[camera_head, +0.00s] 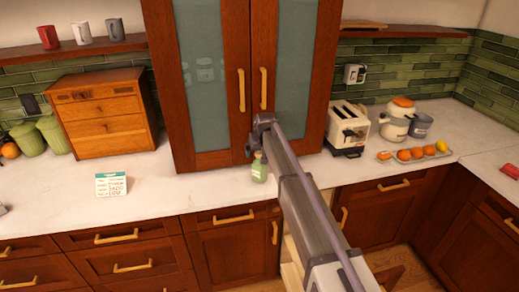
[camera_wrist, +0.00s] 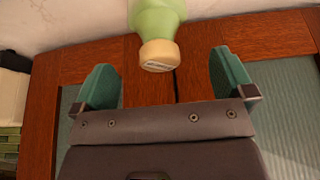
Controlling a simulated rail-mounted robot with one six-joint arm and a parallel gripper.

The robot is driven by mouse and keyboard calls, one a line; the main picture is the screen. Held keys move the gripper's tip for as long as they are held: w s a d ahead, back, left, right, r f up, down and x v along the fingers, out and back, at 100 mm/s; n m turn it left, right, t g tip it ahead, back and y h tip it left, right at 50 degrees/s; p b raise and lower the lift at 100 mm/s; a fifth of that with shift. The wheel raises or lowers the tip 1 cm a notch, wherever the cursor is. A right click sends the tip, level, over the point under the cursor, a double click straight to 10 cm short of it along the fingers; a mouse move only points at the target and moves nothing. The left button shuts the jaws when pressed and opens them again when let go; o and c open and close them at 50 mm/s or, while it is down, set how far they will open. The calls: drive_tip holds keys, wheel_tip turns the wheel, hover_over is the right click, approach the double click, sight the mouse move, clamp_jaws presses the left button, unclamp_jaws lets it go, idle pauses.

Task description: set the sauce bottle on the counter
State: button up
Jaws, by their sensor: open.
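The sauce bottle (camera_head: 259,171) is light green with a cream cap. It stands upright on the white counter (camera_head: 160,195), in front of the tall cabinet. My gripper (camera_head: 257,146) is just above and behind the bottle's top, close to the cabinet doors. In the wrist view my gripper (camera_wrist: 162,62) has its two green fingers spread wide, with nothing clamped between them. The bottle (camera_wrist: 157,18) shows there at the top edge, cap toward the gripper, its lower part cut off by the frame. Clear space shows between each finger and the bottle.
The tall cabinet (camera_head: 205,80) with glass doors rises right behind the bottle. A small sign (camera_head: 111,185) and a wooden drawer box (camera_head: 103,115) are left.

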drive_tip(key=a+p+v, duration=0.1)
drive_tip(key=p+v, duration=0.3)
drive_tip(key=v, duration=0.3)
drive_tip(key=shift+d+r+p, duration=0.15)
drive_tip(key=shift+d+p, duration=0.2)
drive_tip(key=shift+d, duration=0.2)
drive_tip(key=s+d+m+g+h, duration=0.1)
drive_tip(key=s+d, duration=1.2)
drive_tip(key=s, duration=0.4)
drive_tip(key=shift+s+d+f+m+g, duration=0.25)
drive_tip(key=shift+d+f+m+g, duration=0.05)
drive_tip(key=shift+d+f, duration=0.15)
drive_tip(key=s+d+g, duration=0.1)
drive_tip(key=s+d, duration=0.2)
drive_tip(key=s, duration=0.4)
drive_tip(key=s+d+m, duration=0.1)
drive_tip(key=s+d, duration=0.3)
drive_tip(key=s, duration=0.4)
drive_tip(key=s+d+m+g, duration=0.1)
drive_tip(key=s+d, duration=0.2)
drive_tip(key=s, duration=0.4)
drive_tip(key=shift+s+d+f+g, duration=0.15)
drive_tip(key=shift+s+d+g, duration=0.1)
drive_tip(key=shift+s+g, duration=0.05)
drive_tip(key=shift+c, duration=0.3)
drive_tip(key=shift+w, duration=0.15)
drive_tip(key=shift+c, duration=0.6)
